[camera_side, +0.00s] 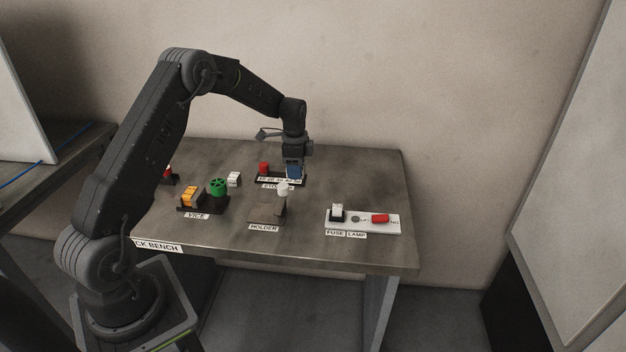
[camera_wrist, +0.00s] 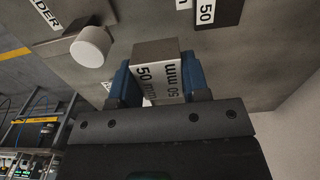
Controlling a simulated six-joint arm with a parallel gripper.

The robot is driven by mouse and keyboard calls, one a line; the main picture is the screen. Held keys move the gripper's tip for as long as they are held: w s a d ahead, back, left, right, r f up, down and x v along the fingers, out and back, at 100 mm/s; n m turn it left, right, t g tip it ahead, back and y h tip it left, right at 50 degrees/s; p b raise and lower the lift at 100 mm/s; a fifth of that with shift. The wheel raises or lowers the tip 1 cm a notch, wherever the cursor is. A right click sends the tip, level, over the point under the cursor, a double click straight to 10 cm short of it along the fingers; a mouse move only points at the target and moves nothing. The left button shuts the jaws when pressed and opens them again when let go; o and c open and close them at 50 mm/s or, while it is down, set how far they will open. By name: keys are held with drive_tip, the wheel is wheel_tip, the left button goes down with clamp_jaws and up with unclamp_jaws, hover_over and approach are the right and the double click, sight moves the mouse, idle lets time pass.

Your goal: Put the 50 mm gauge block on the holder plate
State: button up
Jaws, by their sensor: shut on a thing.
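The 50 mm gauge block (camera_wrist: 160,82) is a grey block with a white face marked "50 mm" in the wrist view. My gripper (camera_wrist: 158,75) is shut on it, with a blue finger on each side. In the side view my gripper (camera_side: 294,171) is at the right end of the stock rack (camera_side: 265,178), and I cannot pick out the block there. The holder plate (camera_side: 263,214) is a dark plate behind the HOLDER label, nearer the front edge.
A black vice tray (camera_side: 203,207) with orange parts and a green wheel sits left of the holder. A white fuse and lamp board (camera_side: 370,226) with a red part lies to the right. A small white block (camera_side: 234,179) stands behind the vice. Bench between them is clear.

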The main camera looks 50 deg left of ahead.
drive_tip(key=s+a+r, duration=0.3)
drive_tip(key=s, duration=0.1)
drive_tip(key=s+d+r+n, duration=0.1)
drive_tip(key=d+r+n, duration=0.3)
drive_tip(key=d, duration=0.7)
drive_tip(key=d+r+n, duration=0.2)
drive_tip(key=d+r, duration=0.4)
drive_tip(key=d, duration=0.5)
drive_tip(key=s+a+f+n, duration=0.5)
drive_tip(key=s+a+n, duration=0.3)
drive_tip(key=a+n, duration=0.55)
drive_tip(key=s+a+f+n, duration=0.4)
drive_tip(key=s+a+n, duration=0.5)
drive_tip(key=n, duration=0.8)
hover_over(264, 212)
drive_tip(key=shift+m, duration=0.25)
wheel_tip(264, 212, down, 6)
drive_tip(key=shift+f, duration=2.25)
drive_tip(key=shift+f, duration=0.15)
